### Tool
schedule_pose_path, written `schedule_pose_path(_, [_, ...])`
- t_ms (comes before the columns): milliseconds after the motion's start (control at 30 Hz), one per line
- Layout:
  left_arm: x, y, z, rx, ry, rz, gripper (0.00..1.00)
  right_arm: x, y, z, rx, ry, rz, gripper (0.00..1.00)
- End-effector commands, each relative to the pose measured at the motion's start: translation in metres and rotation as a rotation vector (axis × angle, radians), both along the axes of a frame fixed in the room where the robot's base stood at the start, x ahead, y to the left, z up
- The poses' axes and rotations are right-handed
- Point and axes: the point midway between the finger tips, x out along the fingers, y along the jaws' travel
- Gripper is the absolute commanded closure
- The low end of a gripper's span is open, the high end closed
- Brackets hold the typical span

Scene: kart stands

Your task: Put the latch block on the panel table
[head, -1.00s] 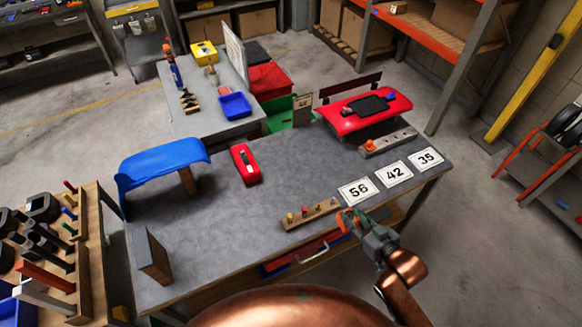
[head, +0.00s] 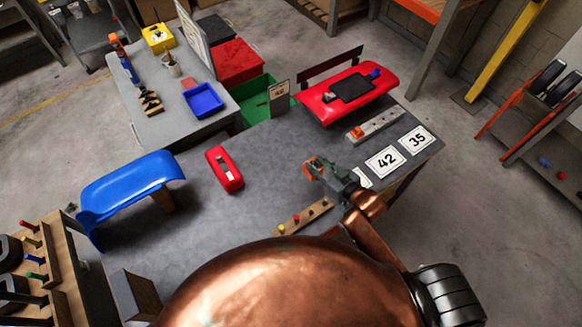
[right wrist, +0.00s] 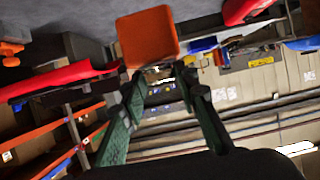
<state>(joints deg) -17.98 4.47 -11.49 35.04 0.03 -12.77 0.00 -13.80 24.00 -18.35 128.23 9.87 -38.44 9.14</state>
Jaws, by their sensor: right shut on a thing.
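My right gripper (head: 313,170) is shut on an orange block, which I take to be the latch block (right wrist: 147,36). In the right wrist view the block shows at the fingertips. In the head view only a small orange part shows at the gripper's end. The gripper is over the grey table (head: 265,165), left of the number cards; its height above the top is hard to judge. I take this table, which carries a blue curved panel (head: 130,187) and a red panel (head: 345,95), as the panel table. My left gripper is not in view.
A red boxy item (head: 224,170) lies mid-table. A wooden strip with pegs (head: 305,215) is at the near edge, partly hidden by my body. A grey rail with an orange piece (head: 375,125) and cards 42 (head: 386,161) and 35 (head: 416,140) are at right. Bare tabletop lies left of my gripper.

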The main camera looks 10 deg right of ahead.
Motion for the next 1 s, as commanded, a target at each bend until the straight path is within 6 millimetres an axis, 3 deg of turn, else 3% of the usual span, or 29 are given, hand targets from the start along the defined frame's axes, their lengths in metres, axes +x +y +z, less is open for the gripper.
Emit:
schedule_pose_path(67, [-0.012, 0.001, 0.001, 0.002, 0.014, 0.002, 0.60, 0.016, 0.014, -0.007, 0.003, -0.003, 0.001, 1.00])
schedule_pose_path(167, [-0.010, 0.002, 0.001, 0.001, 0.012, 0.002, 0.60, 0.034, 0.029, -0.017, 0.003, -0.002, 0.000, 1.00])
schedule_pose_path(333, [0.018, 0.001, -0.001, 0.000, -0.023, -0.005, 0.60, 0.052, 0.044, -0.051, 0.002, 0.001, -0.001, 1.00])
schedule_pose_path(533, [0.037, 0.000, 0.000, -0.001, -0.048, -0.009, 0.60, 0.064, 0.054, -0.069, -0.001, -0.003, 0.000, 1.00])
schedule_pose_path(667, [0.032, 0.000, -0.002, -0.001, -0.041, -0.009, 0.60, 0.069, 0.059, -0.077, 0.000, -0.002, 0.000, 1.00])
schedule_pose_path(800, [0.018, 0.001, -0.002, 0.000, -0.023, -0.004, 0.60, 0.068, 0.058, -0.098, -0.002, 0.000, -0.001, 1.00])
schedule_pose_path(1000, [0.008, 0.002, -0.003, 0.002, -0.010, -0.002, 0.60, 0.069, 0.058, -0.107, -0.001, -0.002, -0.001, 1.00])
